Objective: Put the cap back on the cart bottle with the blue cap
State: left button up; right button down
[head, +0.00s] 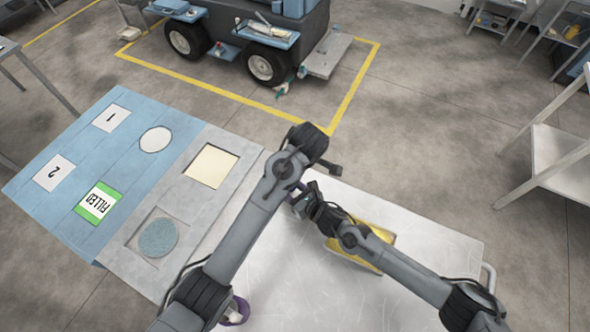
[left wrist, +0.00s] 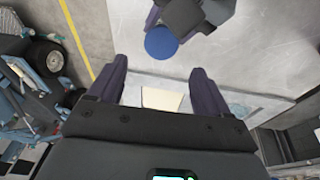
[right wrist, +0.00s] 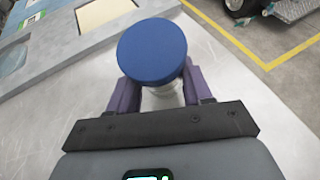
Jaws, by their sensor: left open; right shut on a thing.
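In the left wrist view the blue cap (left wrist: 161,43) shows beside the dark right gripper. My left gripper (left wrist: 158,72) is open and empty, with the cap just beyond its fingertips. In the head view my left gripper (head: 326,166) is close to my right gripper (head: 308,203), above the metal cart top (head: 290,275).
A yellow tray (head: 375,240) lies on the cart under my right arm. A purple ring-shaped item (head: 236,312) is at the near edge. A wheeled machine (head: 265,45) stands behind.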

pick_arm(q)
jog(key=shift+r+n, duration=0.1)
jog(key=shift+n, duration=0.4)
jog(key=shift+x, duration=4)
jog(key=shift+s, duration=0.1)
jog(key=c, duration=0.9)
jog(key=m, duration=1)
jog(key=shift+s+a+m, duration=0.1)
jog(key=shift+m, duration=0.2)
